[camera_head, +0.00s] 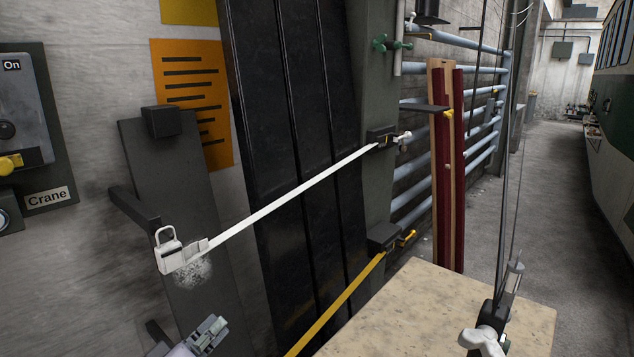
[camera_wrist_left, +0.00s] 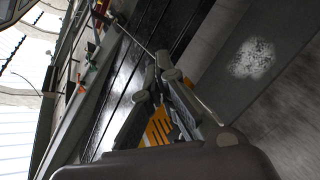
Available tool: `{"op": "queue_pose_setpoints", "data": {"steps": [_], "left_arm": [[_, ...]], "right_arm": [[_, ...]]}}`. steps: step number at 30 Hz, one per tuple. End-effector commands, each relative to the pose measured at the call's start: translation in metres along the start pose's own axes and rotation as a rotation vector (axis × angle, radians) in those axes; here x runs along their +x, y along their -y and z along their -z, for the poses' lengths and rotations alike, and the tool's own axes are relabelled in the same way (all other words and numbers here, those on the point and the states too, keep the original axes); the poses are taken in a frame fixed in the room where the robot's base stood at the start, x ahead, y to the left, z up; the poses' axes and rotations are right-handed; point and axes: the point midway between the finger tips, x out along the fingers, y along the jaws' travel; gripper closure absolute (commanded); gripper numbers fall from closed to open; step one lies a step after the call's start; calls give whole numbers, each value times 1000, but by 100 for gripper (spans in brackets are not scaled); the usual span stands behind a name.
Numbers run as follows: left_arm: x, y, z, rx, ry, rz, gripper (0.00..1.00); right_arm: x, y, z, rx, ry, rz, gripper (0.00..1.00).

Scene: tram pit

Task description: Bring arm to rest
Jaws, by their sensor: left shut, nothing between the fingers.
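My left gripper (camera_head: 212,328) comes in at the bottom left of the head view, low in front of the dark grey wall plate (camera_head: 185,200). Only its grey fingers and a little of the wrist show there. In the left wrist view its fingers (camera_wrist_left: 166,70) meet at the tips, with nothing between them. The gripper is shut and empty, below and apart from the white buckle (camera_head: 172,252) in the head view. My right gripper does not show.
A white strap (camera_head: 290,205) runs from the buckle across the black panels (camera_head: 285,120) to a bracket. A yellow strap (camera_head: 335,305) runs lower. A speckled tabletop (camera_head: 440,310) stands at the lower right. A crane control box (camera_head: 35,120) is at left. The aisle (camera_head: 545,190) looks open.

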Motion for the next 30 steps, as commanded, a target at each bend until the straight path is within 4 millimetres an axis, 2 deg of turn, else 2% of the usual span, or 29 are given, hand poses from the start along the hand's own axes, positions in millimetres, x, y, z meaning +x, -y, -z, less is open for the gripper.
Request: {"op": "queue_pose_setpoints", "data": {"steps": [1, 3, 6, 9, 15, 22, 24, 30], "left_arm": [[-11, 21, -29, 71, 77, 74, 100], [-28, 48, -65, 176, 187, 171, 100], [-62, 85, -112, 317, 354, 296, 100], [-101, 115, -149, 433, 512, 396, 100], [-170, 151, -193, 596, 764, 526, 100], [-244, 175, -222, 726, 1013, 623, 100], [-229, 192, -234, 717, 1009, 622, 100], [-211, 237, -271, 709, 1030, 625, 100]], "right_arm": [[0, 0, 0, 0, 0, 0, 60], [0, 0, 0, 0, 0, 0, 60], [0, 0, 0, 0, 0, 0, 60], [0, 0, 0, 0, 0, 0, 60], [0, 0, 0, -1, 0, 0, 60], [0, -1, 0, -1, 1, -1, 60], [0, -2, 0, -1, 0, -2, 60], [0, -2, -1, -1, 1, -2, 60]]}}
